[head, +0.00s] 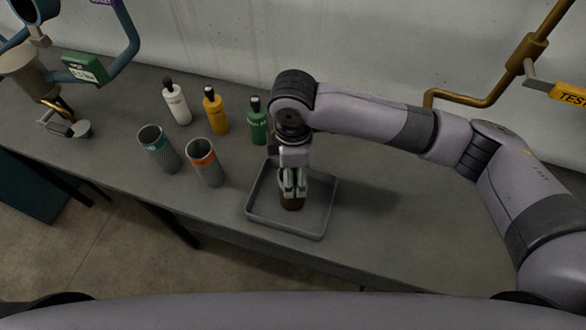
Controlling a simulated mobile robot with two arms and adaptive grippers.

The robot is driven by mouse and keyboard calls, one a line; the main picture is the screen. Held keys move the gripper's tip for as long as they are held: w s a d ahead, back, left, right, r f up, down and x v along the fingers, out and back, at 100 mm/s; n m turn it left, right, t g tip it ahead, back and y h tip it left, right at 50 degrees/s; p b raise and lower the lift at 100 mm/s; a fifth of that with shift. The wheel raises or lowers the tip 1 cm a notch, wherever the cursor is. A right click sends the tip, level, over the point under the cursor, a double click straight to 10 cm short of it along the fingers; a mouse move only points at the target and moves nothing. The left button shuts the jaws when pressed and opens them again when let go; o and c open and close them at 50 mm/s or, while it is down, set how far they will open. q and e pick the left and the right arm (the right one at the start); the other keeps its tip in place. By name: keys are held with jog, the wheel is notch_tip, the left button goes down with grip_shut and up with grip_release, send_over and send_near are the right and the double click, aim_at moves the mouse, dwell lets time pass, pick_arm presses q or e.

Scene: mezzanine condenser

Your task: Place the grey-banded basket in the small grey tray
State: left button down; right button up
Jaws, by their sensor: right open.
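The small grey tray (318,222) lies on the bench, right of the middle. My right gripper (292,190) points straight down over the tray, its jaws open. A dark red-brown thing (291,204) shows at its fingertips, inside the tray outline. The gripper hides most of it, so I cannot tell what it is or whether the fingers touch it. Two mesh baskets stand upright left of the tray: one with a teal band (158,148) and one with an orange band (205,162). I cannot make out a grey band on any basket. My left gripper is out of view.
A white bottle (176,103), a yellow bottle (215,112) and a green bottle (257,124) stand behind the baskets. Pipework with a green tag (85,67) is at the far left. A brass pipe (480,98) runs along the right. The bench (400,235) right of the tray is clear.

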notch_tip(320, 180, up, 12)
jog(key=b, duration=0.1)
jog(key=shift+b, duration=0.4)
dwell(0.3)
